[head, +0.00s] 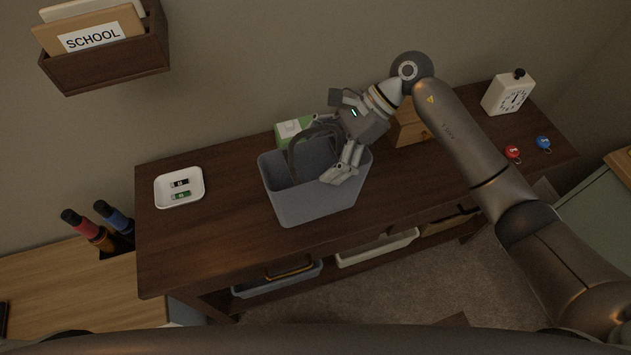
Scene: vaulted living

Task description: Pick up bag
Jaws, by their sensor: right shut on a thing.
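The bag (312,205) is a grey-blue open-topped tote with a dark handle (299,148). It stands upright on the dark wooden console table (225,227), near its middle. My right gripper (336,141) reaches in from the right over the bag's right side. Its fingers are shut on the bag, around the handle and upper right part; the exact contact is partly hidden by the gripper itself. My left gripper is not in the view.
A white tray (160,190) with small items lies left of the bag. A green and white box (289,131) and a wooden box (408,131) stand behind. A wall file holder (107,66) hangs upper left.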

